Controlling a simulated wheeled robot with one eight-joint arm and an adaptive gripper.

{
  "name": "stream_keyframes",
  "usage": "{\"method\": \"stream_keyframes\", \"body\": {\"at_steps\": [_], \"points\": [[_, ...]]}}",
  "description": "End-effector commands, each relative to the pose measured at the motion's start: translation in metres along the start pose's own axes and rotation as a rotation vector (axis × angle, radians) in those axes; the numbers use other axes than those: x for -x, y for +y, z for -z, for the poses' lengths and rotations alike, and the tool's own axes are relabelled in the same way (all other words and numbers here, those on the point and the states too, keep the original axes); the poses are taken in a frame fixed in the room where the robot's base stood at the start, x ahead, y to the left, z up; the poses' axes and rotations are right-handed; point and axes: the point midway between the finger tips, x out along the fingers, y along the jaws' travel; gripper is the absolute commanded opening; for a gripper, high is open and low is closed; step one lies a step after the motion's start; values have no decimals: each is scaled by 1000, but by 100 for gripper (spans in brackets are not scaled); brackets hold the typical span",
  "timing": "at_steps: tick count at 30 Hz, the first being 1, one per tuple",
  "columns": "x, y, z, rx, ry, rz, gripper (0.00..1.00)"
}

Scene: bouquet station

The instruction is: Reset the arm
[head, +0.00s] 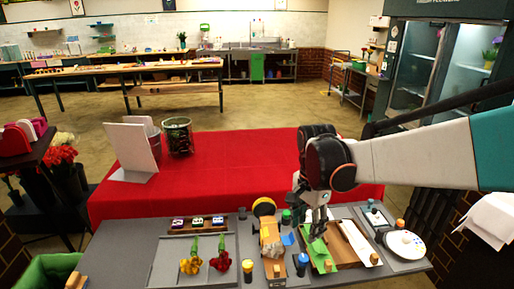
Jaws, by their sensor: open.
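My arm reaches in from the right of the head view, with a white and teal sleeve and black joints. The jaws are open. They are small in the picture, and a green piece (317,248) lies on a brown board just below them. I cannot tell whether the fingertips touch it. I see nothing held.
A grey tray (165,271) holds a red flower (220,262) and a yellow flower (190,266). Tape, small bottles and a white round plate (404,244) crowd the table. The red-covered table (230,165) carries a white panel (133,150) and a glass container (178,136); its middle is clear.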

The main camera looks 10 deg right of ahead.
Motion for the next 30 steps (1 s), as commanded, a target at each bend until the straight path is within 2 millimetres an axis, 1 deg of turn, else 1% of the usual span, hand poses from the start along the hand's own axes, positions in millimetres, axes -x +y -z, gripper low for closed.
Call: {"method": "stream_keyframes", "body": {"at_steps": [5,9,15,19,24,30], "points": [[18,21,-9,129,37,67,46],[35,42,-19,285,94,142,46],[50,73,-34,506,196,233,46],[55,92,-43,647,276,282,46],[56,115,-54,825,393,329,46],[53,134,-63,983,513,357,46]]}}
